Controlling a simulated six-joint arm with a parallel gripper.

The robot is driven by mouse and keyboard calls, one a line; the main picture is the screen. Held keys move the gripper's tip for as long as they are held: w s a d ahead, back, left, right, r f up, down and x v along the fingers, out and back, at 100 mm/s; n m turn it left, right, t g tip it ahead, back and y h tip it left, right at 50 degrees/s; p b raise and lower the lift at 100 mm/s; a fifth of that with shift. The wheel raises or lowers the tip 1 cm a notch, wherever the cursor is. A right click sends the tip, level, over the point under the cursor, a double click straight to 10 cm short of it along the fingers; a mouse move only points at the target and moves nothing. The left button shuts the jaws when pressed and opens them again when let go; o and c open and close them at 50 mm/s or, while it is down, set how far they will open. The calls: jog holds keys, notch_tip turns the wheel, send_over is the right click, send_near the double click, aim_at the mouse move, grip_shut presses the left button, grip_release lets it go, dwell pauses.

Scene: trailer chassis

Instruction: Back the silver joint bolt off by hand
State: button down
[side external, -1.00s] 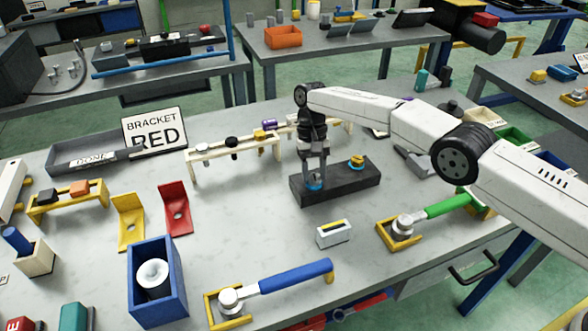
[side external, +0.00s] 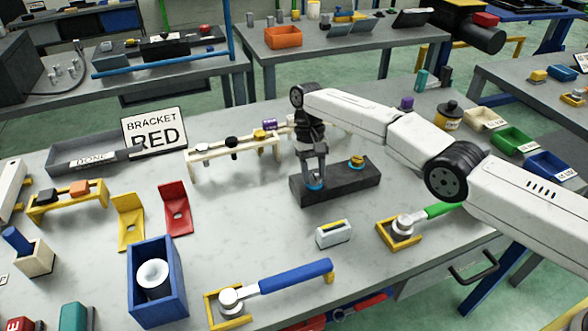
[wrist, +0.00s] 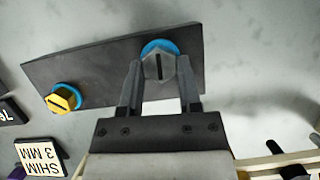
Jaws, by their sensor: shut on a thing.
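The silver joint bolt (wrist: 158,66) has a slotted hex head and sits on a blue ring (wrist: 152,47) at one end of a dark block (wrist: 110,62). My gripper (wrist: 160,78) is shut on its head, one finger on each side, in the wrist view. In the side external view my gripper (side external: 314,180) points down over the block's left end, and the bolt is mostly hidden between the fingers. A brass-yellow bolt (wrist: 62,98), also slotted and on a blue ring, sits at the block's other end; it also shows in the side external view (side external: 357,161).
A cream rack (side external: 215,164) with several bolts stands behind the block. A small white box (side external: 333,233) lies in front. Wrenches with blue (side external: 296,276) and green (side external: 440,209) handles rest in yellow holders.

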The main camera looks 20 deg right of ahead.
aim_at(318, 181)
jog(key=shift+s+f, duration=0.15)
jog(key=shift+f, duration=0.25)
jog(key=shift+c, duration=1.4)
grip_release()
jog(key=shift+r, duration=0.1)
jog(key=shift+r, duration=0.3)
jog(key=shift+r, duration=1.1)
jog(key=shift+s+r, duration=0.1)
jog(key=shift+r, duration=0.5)
jog(key=s+d+r, duration=0.4)
jog(key=s+r, duration=0.5)
jog(key=s, duration=0.4)
jog(key=shift+d+r, duration=0.1)
